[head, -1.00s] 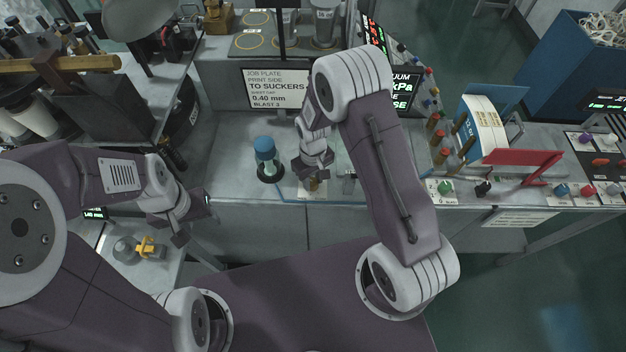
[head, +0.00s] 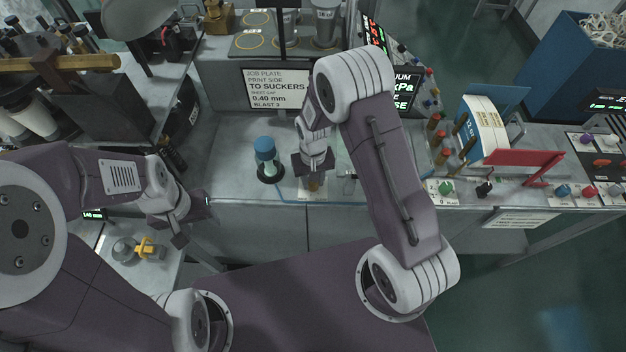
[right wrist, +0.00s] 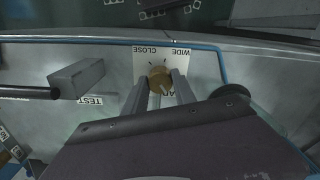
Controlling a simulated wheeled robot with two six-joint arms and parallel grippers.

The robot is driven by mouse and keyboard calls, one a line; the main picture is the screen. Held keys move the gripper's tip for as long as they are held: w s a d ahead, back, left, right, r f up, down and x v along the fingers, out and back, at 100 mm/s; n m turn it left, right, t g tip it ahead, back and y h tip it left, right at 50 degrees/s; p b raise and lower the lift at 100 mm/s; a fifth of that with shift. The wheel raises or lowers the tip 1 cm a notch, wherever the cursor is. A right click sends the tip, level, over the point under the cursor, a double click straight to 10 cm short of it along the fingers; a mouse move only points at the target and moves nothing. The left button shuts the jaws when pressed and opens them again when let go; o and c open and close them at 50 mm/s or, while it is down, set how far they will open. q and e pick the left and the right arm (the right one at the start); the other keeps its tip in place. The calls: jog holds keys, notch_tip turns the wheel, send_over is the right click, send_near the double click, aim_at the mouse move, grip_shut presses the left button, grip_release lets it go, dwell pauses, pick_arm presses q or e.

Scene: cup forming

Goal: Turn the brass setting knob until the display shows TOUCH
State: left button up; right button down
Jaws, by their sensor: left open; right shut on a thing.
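The brass setting knob (right wrist: 160,80) sits on a white plate marked CLOSE and WIDE (right wrist: 161,53) in the right wrist view. My right gripper (right wrist: 161,82) is shut on it, one finger on each side. In the head view my right gripper (head: 315,180) points down at the knob (head: 314,185) near the bench's front edge. A black display (head: 403,92) is partly hidden behind my right arm. My left gripper (head: 195,220) is open and empty, left of the bench.
A blue-capped bottle (head: 265,155) stands on a dark base left of my right gripper. A grey block on a black rod (right wrist: 76,79) is beside the knob, near a TEST label. A blue line (right wrist: 110,42) runs along the bench edge. A job plate sign (head: 277,88) stands behind.

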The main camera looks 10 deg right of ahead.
jog(key=shift+w+r, duration=0.15)
jog(key=shift+w, duration=0.05)
jog(key=c, duration=1)
grip_release()
jog(key=shift+s, duration=0.1)
notch_tip(320, 180, up, 9)
jog(key=shift+b, duration=1)
